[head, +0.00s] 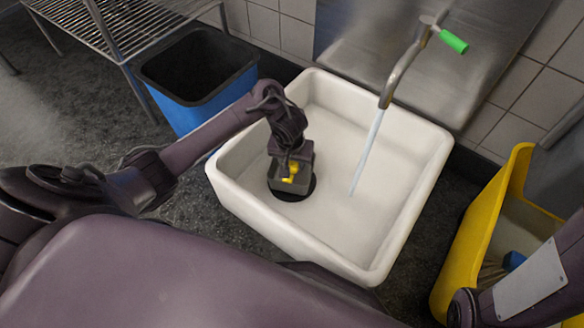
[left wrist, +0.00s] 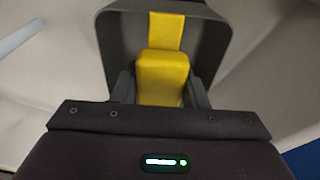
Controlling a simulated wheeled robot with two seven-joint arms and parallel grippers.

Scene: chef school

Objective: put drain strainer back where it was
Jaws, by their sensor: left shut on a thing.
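The drain strainer (left wrist: 162,75) shows in the left wrist view as a dark grey piece with a yellow block-like grip in its middle. My left gripper (left wrist: 160,88) is shut on that yellow part, with one finger on each side. In the head view, my left gripper (head: 290,172) reaches down into the white sink (head: 395,235), near its front left. A dark round shape (head: 293,194) lies under the gripper; I cannot tell whether it is the strainer's base or the drain opening. My right gripper is out of view; only part of that arm shows.
A tap with a green handle (head: 453,41) runs a stream of water (head: 367,155) into the sink, right of my left gripper. A blue bin (head: 205,118) and a metal rack (head: 120,30) stand at the left. A yellow bin (head: 480,235) stands at the right.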

